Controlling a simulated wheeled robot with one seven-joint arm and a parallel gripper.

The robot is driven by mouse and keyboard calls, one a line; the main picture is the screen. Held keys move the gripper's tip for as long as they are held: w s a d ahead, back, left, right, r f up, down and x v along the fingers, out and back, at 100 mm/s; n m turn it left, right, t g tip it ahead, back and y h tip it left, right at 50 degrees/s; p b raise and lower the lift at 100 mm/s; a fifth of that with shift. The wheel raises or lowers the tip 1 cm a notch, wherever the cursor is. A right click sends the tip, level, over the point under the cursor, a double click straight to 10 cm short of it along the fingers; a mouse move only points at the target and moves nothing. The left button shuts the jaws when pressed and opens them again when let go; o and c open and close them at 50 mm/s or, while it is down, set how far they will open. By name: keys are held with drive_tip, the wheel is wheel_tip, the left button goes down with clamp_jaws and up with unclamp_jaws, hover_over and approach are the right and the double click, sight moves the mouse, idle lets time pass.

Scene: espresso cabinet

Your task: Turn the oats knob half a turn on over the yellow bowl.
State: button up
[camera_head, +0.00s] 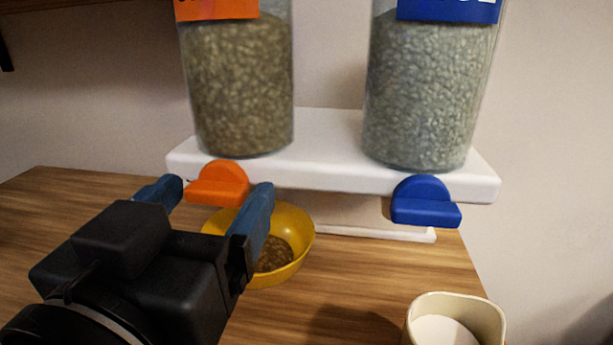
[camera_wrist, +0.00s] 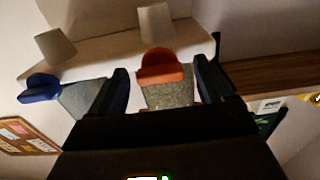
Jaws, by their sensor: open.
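The orange knob (camera_head: 218,184) is on the front of the white dispenser shelf, below the orange-labelled canister (camera_head: 238,90) of brownish grain. Its handle bar lies about level in the head view. The yellow bowl (camera_head: 303,250) stands on the counter below that knob, with brown grain in it, partly hidden by my gripper. My gripper (camera_head: 217,198) is open, its two blue fingers on either side of the orange knob. In the wrist view the orange knob (camera_wrist: 162,68) shows between the spread fingers (camera_wrist: 163,82). I cannot tell whether either finger touches it. The orange label's text is cut off.
A blue knob (camera_head: 424,203) sits to the right on the white shelf (camera_head: 335,180), under a blue-labelled canister (camera_head: 428,95) of pale grain. A cream cup (camera_head: 491,318) stands at the front right of the wooden counter (camera_head: 345,280). The counter between bowl and cup is clear.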

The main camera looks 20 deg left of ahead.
drive_tip(key=v, duration=0.7)
drive_tip(key=shift+s, duration=0.4)
drive_tip(key=shift+d, duration=0.1)
